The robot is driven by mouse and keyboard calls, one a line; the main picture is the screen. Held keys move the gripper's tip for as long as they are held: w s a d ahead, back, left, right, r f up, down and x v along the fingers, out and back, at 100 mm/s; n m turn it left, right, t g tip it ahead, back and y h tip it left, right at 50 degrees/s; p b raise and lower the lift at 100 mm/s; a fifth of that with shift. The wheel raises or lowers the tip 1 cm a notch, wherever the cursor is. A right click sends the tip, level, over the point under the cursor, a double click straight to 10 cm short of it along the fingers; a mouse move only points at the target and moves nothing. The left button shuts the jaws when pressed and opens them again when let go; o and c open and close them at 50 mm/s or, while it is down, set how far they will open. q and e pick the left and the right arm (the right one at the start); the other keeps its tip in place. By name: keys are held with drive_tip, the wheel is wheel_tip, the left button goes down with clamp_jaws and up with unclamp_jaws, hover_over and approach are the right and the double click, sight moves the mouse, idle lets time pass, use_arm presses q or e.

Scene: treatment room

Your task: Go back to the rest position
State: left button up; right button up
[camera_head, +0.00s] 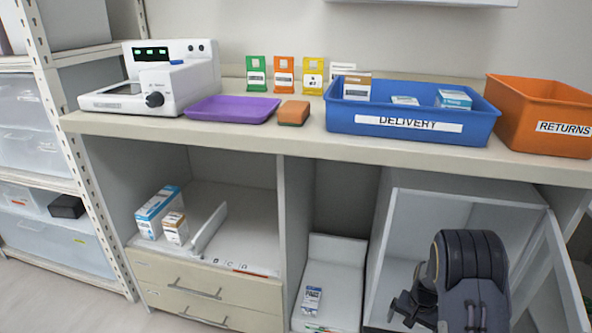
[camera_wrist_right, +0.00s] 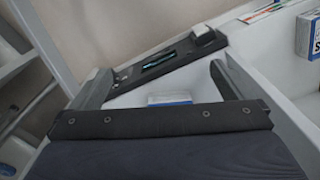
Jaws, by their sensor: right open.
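My right arm reaches in at the lower right of the head view, in front of the open cabinet (camera_head: 415,225). My right gripper (camera_head: 408,308) is low there, beside the cabinet's opening. In the right wrist view the two fingers of the right gripper (camera_wrist_right: 160,82) stand wide apart and hold nothing. A white and blue box (camera_wrist_right: 168,99) shows between and beyond them; its distance from the fingers is hard to tell. My left gripper is in neither view.
The worktop (camera_head: 270,137) carries a white device (camera_head: 155,85), purple tray (camera_head: 232,109), blue DELIVERY bin (camera_head: 410,122) and orange RETURNS bin (camera_head: 540,115). The cabinet door (camera_head: 550,280) stands open at the right. A small box (camera_head: 311,299) lies in the white lower compartment (camera_head: 335,265).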

drive_tip(key=s+a+r+n+t+y, duration=0.15)
drive_tip(key=s+r, duration=0.25)
drive_tip(key=r, duration=0.4)
drive_tip(key=s+a+r+t+y, duration=0.1)
drive_tip(key=s+a+r, duration=0.1)
drive_tip(key=s+r, duration=0.35)
drive_tip(key=s+a+r+t+y, duration=0.1)
drive_tip(key=s+a+r, duration=0.1)
drive_tip(key=r, duration=0.7)
drive_tip(key=s+a+r+n+t, duration=0.1)
drive_tip(key=s+a+r+n, duration=0.15)
drive_tip(key=s, duration=0.65)
drive_tip(key=s+a+r+n+t, duration=0.1)
drive_tip(key=s+a+r, duration=0.2)
drive_tip(key=s, duration=0.5)
wheel_tip(320, 180, up, 36)
drive_tip(key=p, duration=3.6)
drive_tip(key=shift+s+a+n, duration=0.15)
drive_tip(key=shift+n, duration=0.15)
